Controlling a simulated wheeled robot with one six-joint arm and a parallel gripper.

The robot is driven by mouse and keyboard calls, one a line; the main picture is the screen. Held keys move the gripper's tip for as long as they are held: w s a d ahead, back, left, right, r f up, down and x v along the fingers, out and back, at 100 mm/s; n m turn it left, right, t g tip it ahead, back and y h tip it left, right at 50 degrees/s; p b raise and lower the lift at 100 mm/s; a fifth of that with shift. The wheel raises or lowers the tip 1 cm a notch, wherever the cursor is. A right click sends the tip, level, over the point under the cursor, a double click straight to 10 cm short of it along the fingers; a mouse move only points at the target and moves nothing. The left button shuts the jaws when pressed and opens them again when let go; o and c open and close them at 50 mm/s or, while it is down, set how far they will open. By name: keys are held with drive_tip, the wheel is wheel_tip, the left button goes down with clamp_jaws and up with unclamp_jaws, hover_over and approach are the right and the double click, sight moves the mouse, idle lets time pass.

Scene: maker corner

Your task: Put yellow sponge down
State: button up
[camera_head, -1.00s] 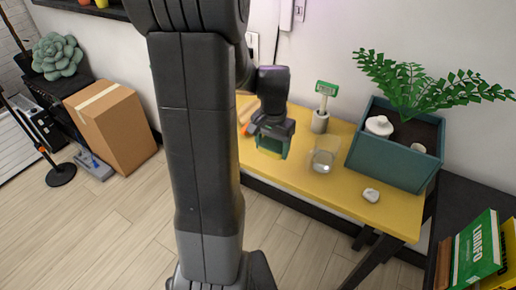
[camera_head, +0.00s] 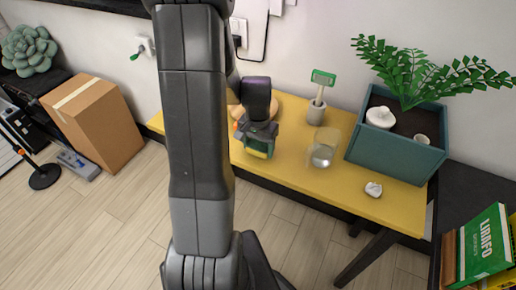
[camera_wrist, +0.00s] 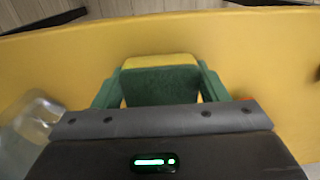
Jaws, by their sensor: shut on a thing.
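The yellow sponge (camera_wrist: 160,61) with a dark green scouring side is held between the two green fingers of my gripper (camera_wrist: 158,88) in the wrist view. In the head view my gripper (camera_head: 259,145) is over the left part of the yellow table (camera_head: 300,180), and the sponge (camera_head: 258,154) shows below it as a small yellow and green patch. My gripper is shut on the sponge. I cannot tell whether the sponge touches the tabletop.
A clear glass (camera_head: 322,154) stands right of my gripper. A teal planter (camera_head: 395,152) and a small white lump (camera_head: 373,189) are further right. The front middle is clear.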

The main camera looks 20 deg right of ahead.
drive_tip(key=shift+f, duration=0.6)
